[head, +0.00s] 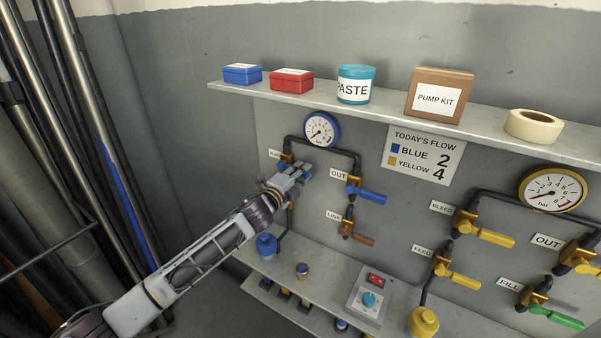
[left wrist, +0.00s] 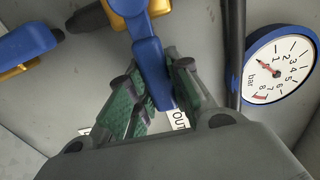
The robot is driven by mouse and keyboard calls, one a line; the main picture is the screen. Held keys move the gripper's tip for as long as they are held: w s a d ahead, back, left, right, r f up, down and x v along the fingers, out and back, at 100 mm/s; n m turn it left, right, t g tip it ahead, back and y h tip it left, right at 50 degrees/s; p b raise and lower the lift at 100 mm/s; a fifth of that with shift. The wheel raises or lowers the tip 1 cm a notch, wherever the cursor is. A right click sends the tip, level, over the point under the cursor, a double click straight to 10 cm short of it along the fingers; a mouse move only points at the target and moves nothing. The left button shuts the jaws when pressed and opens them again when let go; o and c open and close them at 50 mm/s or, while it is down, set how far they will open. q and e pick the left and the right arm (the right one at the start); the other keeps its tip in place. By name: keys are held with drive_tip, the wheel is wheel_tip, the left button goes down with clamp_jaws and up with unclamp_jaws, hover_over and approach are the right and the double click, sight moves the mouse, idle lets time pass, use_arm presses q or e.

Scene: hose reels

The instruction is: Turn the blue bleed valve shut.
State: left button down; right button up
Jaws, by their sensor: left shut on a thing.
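My left gripper (head: 300,172) is at the upper left valve of the blue gauge's panel, and its label is partly covered by the gripper. In the left wrist view my left gripper (left wrist: 158,105) has its green-padded fingers on both sides of the blue handle (left wrist: 149,62) of this valve, which I take for the blue bleed valve. The handle's brass body (left wrist: 132,12) shows at the top. In the head view most of the handle is hidden by the gripper. My right gripper is in neither view.
The blue gauge (head: 321,130) sits above the pipe. The blue OUT handle (head: 368,195) is close to the right, and a brown handle (head: 358,238) is below it. Another blue handle (left wrist: 27,45) is near in the left wrist view. A shelf (head: 385,112) with boxes overhangs the panel.

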use_arm(q)
drive_tip(key=shift+f, duration=0.1)
drive_tip(key=c, duration=1.3)
unclamp_jaws()
drive_tip(key=shift+v, duration=6)
drive_tip(key=shift+d+n, duration=0.1)
drive_tip(key=shift+n, duration=0.2)
